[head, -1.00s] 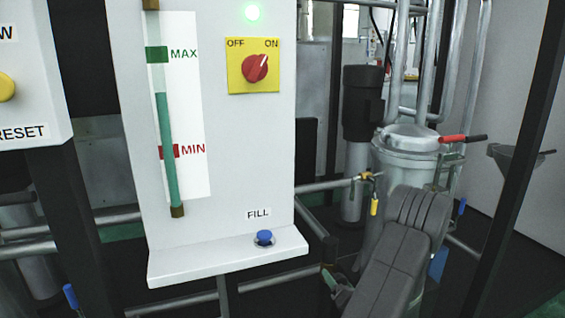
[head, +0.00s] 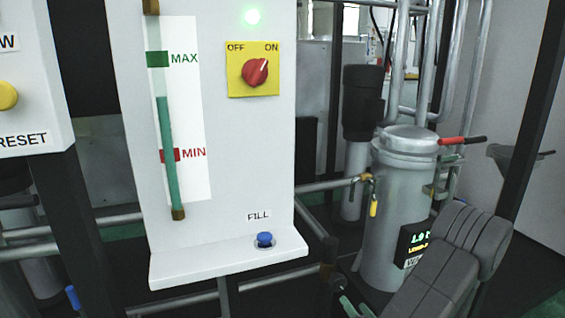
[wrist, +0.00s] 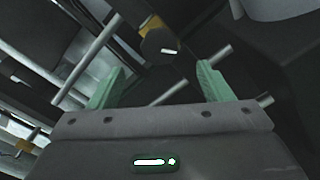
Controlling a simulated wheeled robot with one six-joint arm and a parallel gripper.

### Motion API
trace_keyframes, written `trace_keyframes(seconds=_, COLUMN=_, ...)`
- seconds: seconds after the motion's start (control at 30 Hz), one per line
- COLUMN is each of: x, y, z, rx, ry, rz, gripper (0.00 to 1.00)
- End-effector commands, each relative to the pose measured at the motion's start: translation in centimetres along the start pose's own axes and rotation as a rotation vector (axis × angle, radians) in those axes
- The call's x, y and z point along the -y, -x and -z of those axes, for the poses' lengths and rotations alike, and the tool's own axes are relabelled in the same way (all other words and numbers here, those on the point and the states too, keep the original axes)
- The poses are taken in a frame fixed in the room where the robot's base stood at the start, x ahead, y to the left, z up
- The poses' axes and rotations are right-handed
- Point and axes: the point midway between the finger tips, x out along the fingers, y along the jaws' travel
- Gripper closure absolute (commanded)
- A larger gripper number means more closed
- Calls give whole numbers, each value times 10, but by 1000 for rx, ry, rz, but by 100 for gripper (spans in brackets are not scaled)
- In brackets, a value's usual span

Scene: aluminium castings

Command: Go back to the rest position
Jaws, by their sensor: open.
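My gripper (wrist: 160,82) shows in the wrist view with its two green fingers spread wide and nothing between them. In the head view my grey arm reaches in at the lower right, and the gripper end is mostly cut off at the bottom edge. The white panel (head: 225,190) stands at the centre left, apart from my arm. Its green sight-tube column (head: 167,130) stands between MIN and MAX. The red knob (head: 255,72) points to ON under a lit green lamp (head: 252,16). The blue FILL button (head: 264,239) sits on the panel's ledge.
A silver canister (head: 400,190) with a red-handled valve (head: 452,141) stands just behind my arm. A dark post (head: 530,120) rises at the right. Pipes cross below and beside the panel. A RESET panel (head: 35,110) is at the left.

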Motion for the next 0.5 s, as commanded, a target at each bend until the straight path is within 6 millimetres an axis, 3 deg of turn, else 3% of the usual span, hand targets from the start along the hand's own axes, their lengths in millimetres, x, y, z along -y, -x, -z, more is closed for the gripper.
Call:
trace_keyframes(seconds=0.2, x=0, y=28, z=0, rx=1, ry=-2, rz=0, gripper=27)
trace_keyframes(seconds=0.5, x=0, y=-23, z=1, rx=-2, ry=1, rz=-5, gripper=27)
